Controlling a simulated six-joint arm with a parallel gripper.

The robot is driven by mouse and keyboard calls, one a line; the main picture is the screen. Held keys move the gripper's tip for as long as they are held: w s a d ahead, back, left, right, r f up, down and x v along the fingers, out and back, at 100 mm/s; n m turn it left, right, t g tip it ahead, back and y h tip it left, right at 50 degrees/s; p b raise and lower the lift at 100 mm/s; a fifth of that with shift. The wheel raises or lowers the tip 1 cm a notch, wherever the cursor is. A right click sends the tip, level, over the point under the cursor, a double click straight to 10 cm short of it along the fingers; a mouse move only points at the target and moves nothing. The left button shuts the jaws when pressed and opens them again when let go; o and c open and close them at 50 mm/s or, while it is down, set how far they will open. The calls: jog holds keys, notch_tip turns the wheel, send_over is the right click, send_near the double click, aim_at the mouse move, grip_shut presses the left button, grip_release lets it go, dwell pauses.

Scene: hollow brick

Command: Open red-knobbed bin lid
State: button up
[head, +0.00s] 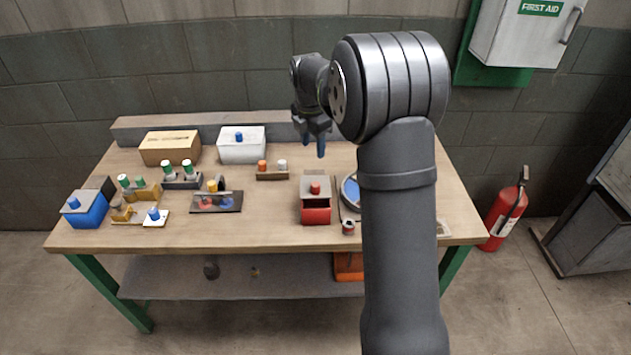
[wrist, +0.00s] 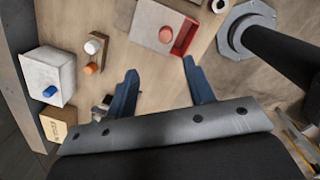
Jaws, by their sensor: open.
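The red bin (head: 316,216) stands right of the table's middle in the head view. Its grey lid (head: 316,195) lies over its top and carries a red knob (head: 315,188). In the wrist view the lid (wrist: 148,22), the knob (wrist: 166,34) and the red bin wall (wrist: 185,38) show at the top. A dark strip shows beside the lid at the red end; I cannot tell how far the lid covers the bin. My gripper (head: 313,143) is open and empty, up in the air toward the table's back. Its blue fingers (wrist: 160,68) are apart from the knob.
A white box with a blue knob (head: 240,147) and a wooden box (head: 170,147) stand at the back left. A small holder with orange and white pegs (head: 272,172) is left of the bin. A small cup (head: 348,227) is close by on the right. Clear wood lies in front.

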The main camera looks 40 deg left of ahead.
aim_at(316, 184)
jog(key=shift+g, duration=0.5)
jog(key=f, duration=1.4)
jog(key=shift+w+d, duration=0.2)
jog(key=shift+w, duration=0.1)
